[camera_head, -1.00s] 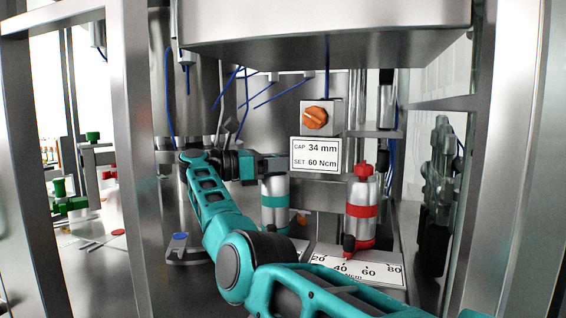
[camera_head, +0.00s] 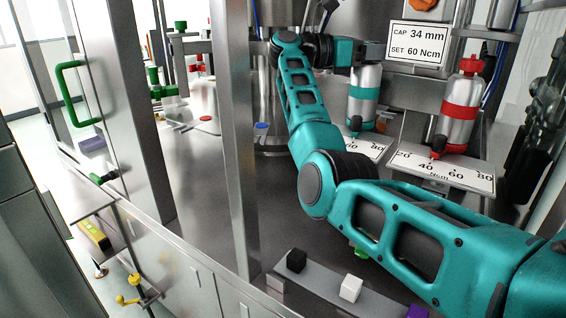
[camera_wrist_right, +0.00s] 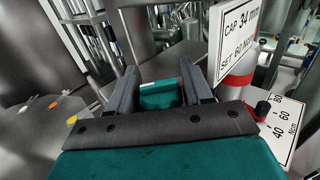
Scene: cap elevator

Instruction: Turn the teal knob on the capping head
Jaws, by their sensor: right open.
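The teal-banded capping head (camera_head: 364,94) stands upright on a plate with a printed scale; the right arm's end covers its top in the head view. In the right wrist view the teal knob (camera_wrist_right: 159,96) shows between the two dark fingers. My right gripper (camera_head: 374,52) is at the top of this capping head. It is open around the knob, with a finger on either side in the right wrist view (camera_wrist_right: 160,84); I cannot tell whether either finger touches it. My left gripper is not in view.
A red-banded capping head (camera_head: 460,112) with a red knob stands close to the right. A sign (camera_head: 418,44) reading "CAP 34 mm, SET 60 Ncm" hangs behind. A metal post (camera_head: 238,140) rises at the left. A front ledge holds black and white cubes (camera_head: 351,288).

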